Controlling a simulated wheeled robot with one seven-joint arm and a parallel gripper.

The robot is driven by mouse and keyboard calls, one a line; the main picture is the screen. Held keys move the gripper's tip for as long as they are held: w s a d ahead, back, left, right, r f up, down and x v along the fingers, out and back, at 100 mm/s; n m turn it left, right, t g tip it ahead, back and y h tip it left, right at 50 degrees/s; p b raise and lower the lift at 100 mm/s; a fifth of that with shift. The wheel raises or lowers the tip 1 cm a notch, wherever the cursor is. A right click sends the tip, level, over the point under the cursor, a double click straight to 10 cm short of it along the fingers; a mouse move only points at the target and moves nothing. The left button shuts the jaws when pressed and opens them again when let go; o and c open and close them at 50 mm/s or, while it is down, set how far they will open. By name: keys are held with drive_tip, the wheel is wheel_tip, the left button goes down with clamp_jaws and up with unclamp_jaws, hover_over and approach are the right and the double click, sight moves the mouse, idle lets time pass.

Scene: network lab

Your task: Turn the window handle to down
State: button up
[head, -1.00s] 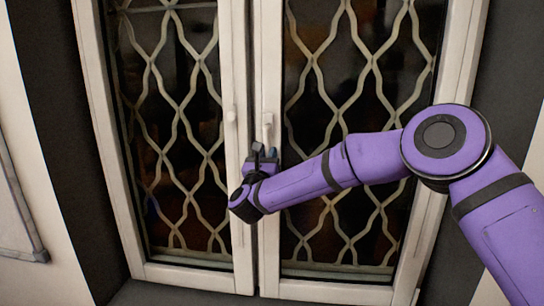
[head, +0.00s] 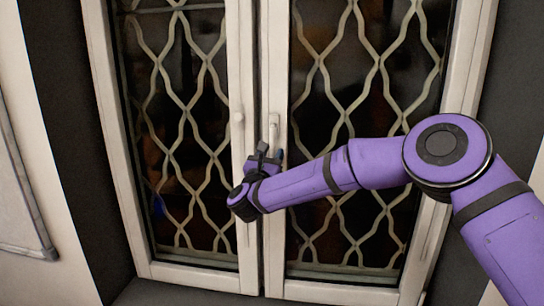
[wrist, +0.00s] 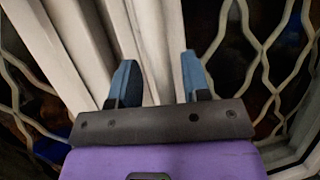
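A white double window has two small pale handles on its middle frames. The left handle (head: 238,118) sits on the left sash. The right handle (head: 273,124) is on the right sash, and its visible part runs upright; I cannot tell where its pivot is, as its lower part is near or behind my gripper. My gripper (head: 268,153) is just below that visible part, in front of the middle frames. In the wrist view my gripper (wrist: 158,62) is open, its two blue fingers wide apart with white frame showing between them. No handle is clearly visible between the fingers.
The left sash (head: 246,200) and right sash (head: 276,220) both look closed. Pale wavy grilles (head: 180,110) cover the dark glass. Dark wall borders the window, and a grey-framed board (head: 22,190) hangs at the far left.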

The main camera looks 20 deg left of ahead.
drive_tip(key=v, duration=1)
drive_tip(key=shift+s+f, duration=0.25)
drive_tip(key=shift+s, duration=0.05)
drive_tip(key=shift+d, duration=0.1)
